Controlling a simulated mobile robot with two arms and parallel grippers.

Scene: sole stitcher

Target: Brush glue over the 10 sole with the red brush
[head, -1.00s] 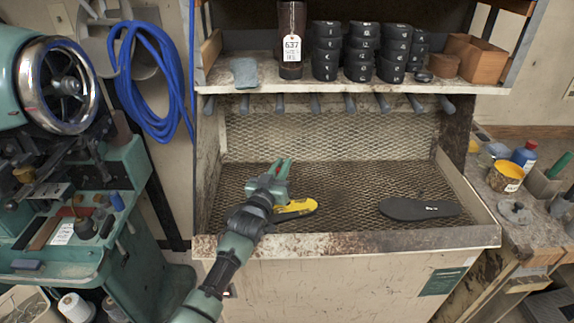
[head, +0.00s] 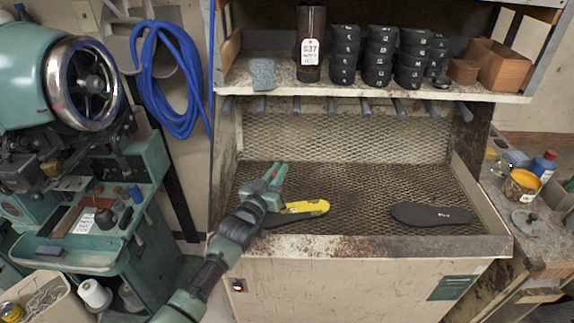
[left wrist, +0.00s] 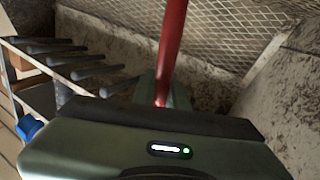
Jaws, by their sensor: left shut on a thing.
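My left gripper (head: 274,174) is over the mesh floor of the bench, above and left of the yellow sole. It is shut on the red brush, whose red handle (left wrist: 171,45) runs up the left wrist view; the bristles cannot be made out. A yellow-topped sole (head: 305,208) lies on the mesh, its left end dark and partly behind my arm. A black sole (head: 432,214) with small white marking lies further right. I cannot read a size on either sole. My right gripper is not in view.
The mesh bench has a raised front lip (head: 360,246). A yellow pot (head: 522,185) stands on the right bench. A green machine (head: 85,190) stands left.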

